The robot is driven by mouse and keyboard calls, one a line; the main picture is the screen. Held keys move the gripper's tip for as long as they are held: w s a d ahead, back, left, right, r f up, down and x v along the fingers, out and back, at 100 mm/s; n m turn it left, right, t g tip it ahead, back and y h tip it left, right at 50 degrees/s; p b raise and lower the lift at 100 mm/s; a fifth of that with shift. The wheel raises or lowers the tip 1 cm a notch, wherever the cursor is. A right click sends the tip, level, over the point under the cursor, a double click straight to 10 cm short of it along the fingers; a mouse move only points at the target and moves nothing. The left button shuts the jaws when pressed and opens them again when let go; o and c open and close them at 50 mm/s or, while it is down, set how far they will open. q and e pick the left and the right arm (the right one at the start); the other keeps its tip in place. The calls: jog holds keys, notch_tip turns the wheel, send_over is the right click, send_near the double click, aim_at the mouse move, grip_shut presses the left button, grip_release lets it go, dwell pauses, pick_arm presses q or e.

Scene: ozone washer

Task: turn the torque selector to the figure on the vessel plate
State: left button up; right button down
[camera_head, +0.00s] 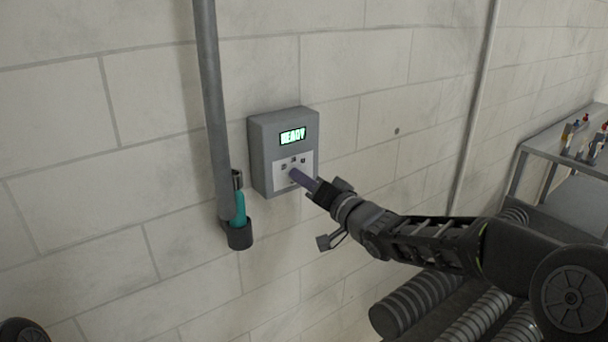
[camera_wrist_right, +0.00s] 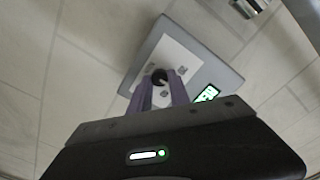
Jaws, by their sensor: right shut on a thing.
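The torque selector is a small dark round knob (camera_wrist_right: 160,76) on the pale panel of a grey wall box (camera_head: 262,155). The box's green display (camera_head: 293,135) reads READY. My right gripper (camera_head: 296,176) reaches the box from the right, and its purple fingers cover the knob in the head view. In the right wrist view the fingers (camera_wrist_right: 160,86) are shut on the knob, one on each side. Small marks surround the knob on the panel, too small to read. No vessel plate can be made out. My left gripper is not in view.
A grey vertical pipe (camera_head: 212,100) runs down the wall left of the box. A dark cup (camera_head: 239,237) with a teal item (camera_head: 240,208) is beside its lower end. Ribbed cylinders (camera_head: 415,300) lie below my right arm. A metal table (camera_head: 545,147) with small bottles stands at right.

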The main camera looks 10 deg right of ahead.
dwell(0.3)
jog(key=c, duration=1.2)
grip_release()
jog(key=shift+s, duration=0.1)
jog(key=b+v, duration=0.1)
jog(key=v, duration=0.6)
jog(key=shift+s+b, duration=0.3)
jog(key=shift+d, duration=0.1)
